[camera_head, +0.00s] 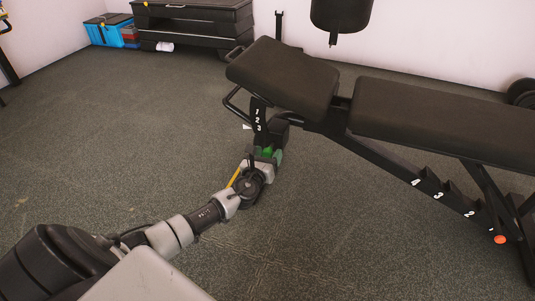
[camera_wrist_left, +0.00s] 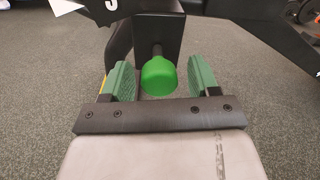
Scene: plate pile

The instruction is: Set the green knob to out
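The green knob (camera_wrist_left: 158,76) sits on a dark shaft that comes out of the black bench frame (camera_wrist_left: 150,35). In the left wrist view my left gripper (camera_wrist_left: 160,80) is open, with one green-padded finger on each side of the knob. Gaps show between the knob and both pads. In the head view the knob (camera_head: 267,152) is partly hidden by my left gripper (camera_head: 268,156), low under the bench seat. My right gripper is not in view.
The weight bench (camera_head: 430,115) spans the right side, with a numbered slanted support (camera_head: 440,192) and an orange knob (camera_head: 500,239). Stacked black boxes (camera_head: 195,22) and a blue crate (camera_head: 108,30) stand by the wall. The floor at left is clear.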

